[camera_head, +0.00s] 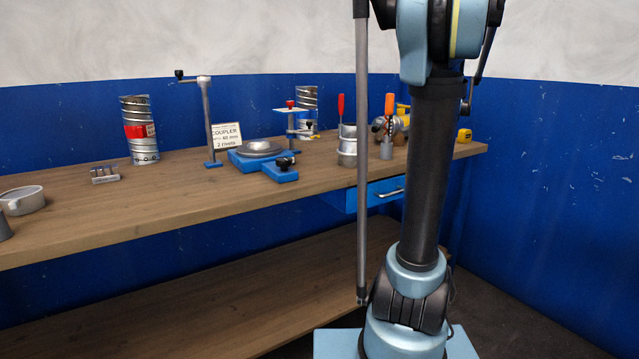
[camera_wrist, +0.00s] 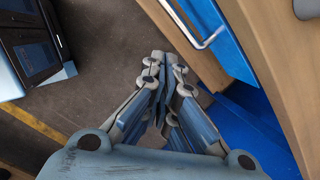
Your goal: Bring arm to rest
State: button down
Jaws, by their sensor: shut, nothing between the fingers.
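My gripper (camera_wrist: 166,62) shows in the wrist view with its fingers shut together and nothing between them. It hangs over the floor, beside the bench edge and the blue drawer with its handle. In the head view my arm (camera_head: 428,170) stands upright at the right, in front of the bench; my gripper is not visible there.
The wooden bench (camera_head: 190,205) carries a spiral duct (camera_head: 138,150), a blue fixture (camera_head: 262,158), a crank post (camera_head: 209,120) and a coupler sign (camera_head: 226,135). A blue drawer (camera_head: 375,193) hangs below it. A dark cabinet (camera_wrist: 36,45) stands on the floor in the wrist view.

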jog(key=s+a+f+n, duration=0.4)
jog(key=s+n, duration=0.3)
jog(key=s, duration=0.2)
jog(key=s+a+f+n+h, duration=0.1)
jog(key=s+a+f+n, duration=0.4)
jog(key=s+n, duration=0.3)
jog(key=s+a+f+n+h, duration=0.1)
jog(key=s+a+f+n, duration=0.4)
jog(key=s, duration=0.6)
jog(key=f+n, duration=0.1)
jog(key=n, duration=0.1)
jog(key=shift+s+a+f+n+g, duration=0.15)
jog(key=shift+a+n+g, duration=0.05)
jog(key=shift+n+g, duration=0.2)
